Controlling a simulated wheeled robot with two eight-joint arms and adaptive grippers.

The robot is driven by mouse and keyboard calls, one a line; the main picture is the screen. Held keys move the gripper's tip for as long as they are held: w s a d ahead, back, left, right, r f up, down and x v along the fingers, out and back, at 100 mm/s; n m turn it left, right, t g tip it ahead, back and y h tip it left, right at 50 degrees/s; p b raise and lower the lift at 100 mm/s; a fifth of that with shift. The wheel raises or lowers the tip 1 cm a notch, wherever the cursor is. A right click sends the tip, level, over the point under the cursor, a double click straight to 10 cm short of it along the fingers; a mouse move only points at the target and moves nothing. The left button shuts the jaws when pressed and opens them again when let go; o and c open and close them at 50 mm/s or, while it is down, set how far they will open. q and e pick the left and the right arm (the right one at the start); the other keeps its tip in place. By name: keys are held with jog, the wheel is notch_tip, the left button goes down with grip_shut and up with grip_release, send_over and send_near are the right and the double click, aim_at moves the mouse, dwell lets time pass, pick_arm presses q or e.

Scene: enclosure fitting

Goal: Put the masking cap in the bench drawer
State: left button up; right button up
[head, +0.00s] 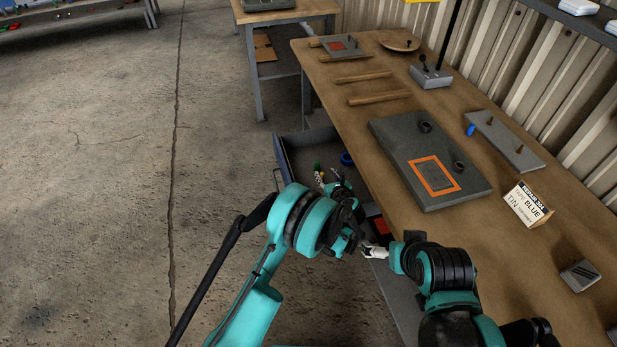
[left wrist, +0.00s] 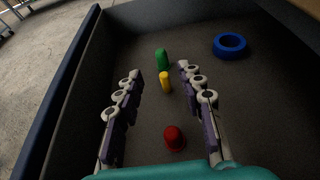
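The bench drawer (head: 283,160) is pulled out, and its dark side wall (left wrist: 62,75) shows in the left wrist view. A red domed cap (left wrist: 174,138), a green cap (left wrist: 162,59) and a yellow cap (left wrist: 165,83) are inside on the floor. I cannot tell which is the masking cap. A small blue piece (head: 471,129) lies on the bench. My left gripper (head: 331,178) is over the drawer with fingers spread and nothing between the tips; it also shows in the left wrist view (left wrist: 160,72). My right gripper (head: 374,252) is by the drawer's near end, its fingers small and partly hidden.
A blue ring (left wrist: 230,44) lies in the drawer's corner. On the bench (head: 465,220) are a grey plate with an orange frame (head: 400,150), a plate with pegs (head: 505,138), a lettered box (head: 528,205) and wooden strips (head: 380,98). Open floor lies left.

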pick_arm(q)
jog(key=s+a+r+n+g+h, duration=0.1)
jog(key=s+a+r+n+g, duration=0.1)
jog(key=s+a+r+n, duration=0.55)
jog(key=s+a+r+n+g, duration=0.2)
jog(key=s+a+r+n, duration=0.3)
jog(key=a+r+n, duration=0.6)
jog(key=s+a+r+n+g+h, duration=0.1)
jog(key=s+n, duration=0.6)
jog(key=s, duration=0.6)
jog(key=s+a+r+n+h, duration=0.1)
jog(key=s+a+n+h, duration=0.1)
jog(key=s+n, duration=0.5)
jog(key=s, duration=0.6)
jog(key=shift+r+g, duration=0.2)
jog(key=shift+g, duration=0.2)
jog(key=shift+a, duration=0.1)
